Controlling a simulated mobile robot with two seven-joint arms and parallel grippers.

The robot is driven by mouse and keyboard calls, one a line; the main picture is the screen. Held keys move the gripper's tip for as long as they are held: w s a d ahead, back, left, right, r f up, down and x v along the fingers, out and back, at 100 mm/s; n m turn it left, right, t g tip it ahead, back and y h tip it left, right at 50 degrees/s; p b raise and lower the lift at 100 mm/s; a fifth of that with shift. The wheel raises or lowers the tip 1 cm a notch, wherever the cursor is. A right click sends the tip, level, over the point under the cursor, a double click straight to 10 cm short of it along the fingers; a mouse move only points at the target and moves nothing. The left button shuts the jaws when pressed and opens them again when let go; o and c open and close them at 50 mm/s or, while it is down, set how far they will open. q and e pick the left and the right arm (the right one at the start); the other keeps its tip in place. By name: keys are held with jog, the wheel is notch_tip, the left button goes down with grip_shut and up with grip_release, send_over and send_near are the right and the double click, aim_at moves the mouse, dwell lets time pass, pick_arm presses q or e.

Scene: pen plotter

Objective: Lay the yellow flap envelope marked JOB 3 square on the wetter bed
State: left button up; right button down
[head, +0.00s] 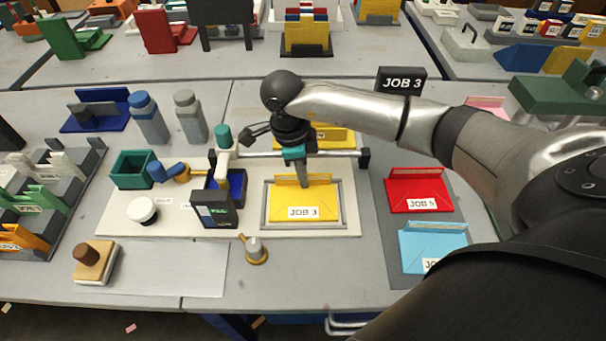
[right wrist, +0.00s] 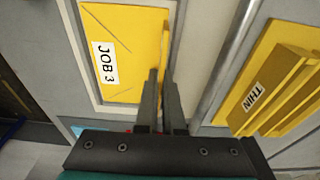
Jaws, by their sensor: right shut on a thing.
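The yellow flap envelope marked JOB 3 (head: 285,203) lies flat inside the thin grey frame of the wetter bed (head: 265,208), its sides looking about parallel to the frame. It also shows in the right wrist view (right wrist: 125,68), label to the left. My right gripper (head: 302,181) points down at the envelope's far edge and is shut on its upright flap. In the right wrist view the fingers (right wrist: 160,85) stand close together with a thin yellow strip between them. The fingertips hide part of the flap. My left gripper is in neither view.
A horizontal rail (head: 340,153) runs behind the bed, with a yellow piece marked THIN (right wrist: 258,95) beyond it. A dark box (head: 215,213) stands left of the bed. Red (head: 405,190) and blue (head: 420,240) envelopes lie on a grey mat to the right. A small bell-shaped object (head: 254,250) stands in front.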

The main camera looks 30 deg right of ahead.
jog(key=c, duration=1.5)
grip_release()
jog(key=shift+f, duration=0.15)
jog(key=o, duration=0.5)
jog(key=shift+c, duration=0.2)
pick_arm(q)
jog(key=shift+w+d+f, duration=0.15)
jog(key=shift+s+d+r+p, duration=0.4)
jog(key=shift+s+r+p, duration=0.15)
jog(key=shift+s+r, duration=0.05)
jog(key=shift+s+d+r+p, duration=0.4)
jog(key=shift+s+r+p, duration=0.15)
pick_arm(e)
notch_tip(320, 180, up, 12)
jog(key=a, duration=0.1)
jog(key=shift+w+a+r, duration=0.2)
jog(key=shift+w+a, duration=0.1)
jog(key=shift+w, duration=0.15)
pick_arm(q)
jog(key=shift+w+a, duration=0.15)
